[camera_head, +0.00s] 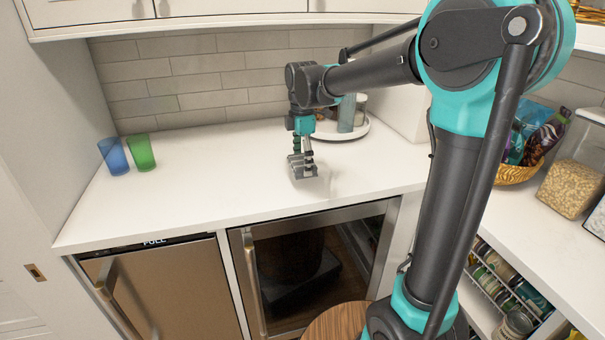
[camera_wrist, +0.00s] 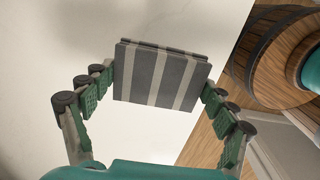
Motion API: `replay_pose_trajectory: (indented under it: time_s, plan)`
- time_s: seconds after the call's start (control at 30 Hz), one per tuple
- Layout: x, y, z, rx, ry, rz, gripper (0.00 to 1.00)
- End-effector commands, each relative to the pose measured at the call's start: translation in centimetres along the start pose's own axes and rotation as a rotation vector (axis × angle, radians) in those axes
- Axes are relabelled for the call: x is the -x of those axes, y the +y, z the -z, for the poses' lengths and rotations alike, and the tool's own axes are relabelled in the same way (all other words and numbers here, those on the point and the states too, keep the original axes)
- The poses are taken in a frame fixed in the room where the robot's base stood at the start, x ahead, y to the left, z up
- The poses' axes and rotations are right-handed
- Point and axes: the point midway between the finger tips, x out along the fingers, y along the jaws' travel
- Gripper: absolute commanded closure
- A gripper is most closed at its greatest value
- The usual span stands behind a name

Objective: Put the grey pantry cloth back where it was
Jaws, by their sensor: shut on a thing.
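The grey pantry cloth (camera_head: 302,169) is a small folded square, grey with lighter stripes. It also shows in the wrist view (camera_wrist: 160,78), flat and squared up between the fingers. My gripper (camera_head: 302,154) is shut on it, with one green finger at each side edge in the wrist view (camera_wrist: 158,86). The cloth is over the white counter (camera_head: 220,190), in its middle part; a faint shadow lies beside it. I cannot tell whether it touches the counter or hangs just above it.
A blue cup (camera_head: 114,156) and a green cup (camera_head: 141,152) stand at the counter's left. A round white tray (camera_head: 345,135) with containers is behind my gripper. A snack basket (camera_head: 517,172) and a clear food bin (camera_head: 573,180) are at right. The counter between cups and gripper is clear.

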Motion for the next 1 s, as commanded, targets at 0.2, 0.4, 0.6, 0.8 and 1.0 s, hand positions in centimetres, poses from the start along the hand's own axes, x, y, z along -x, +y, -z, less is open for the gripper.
replay_pose_trajectory:
  time_s: [0.2,0.4,0.6,0.8,1.0]
  plan:
    - [-2.0,0.0,0.0,0.0,0.0,0.0,0.51]
    - [-4.2,0.0,0.0,0.0,0.0,0.0,0.51]
    - [-4.3,0.0,0.0,0.0,0.0,0.0,0.51]
    - [-4.6,0.0,0.0,0.0,0.0,0.0,0.14]
    - [-4.5,0.0,0.0,0.0,0.0,0.0,0.0]
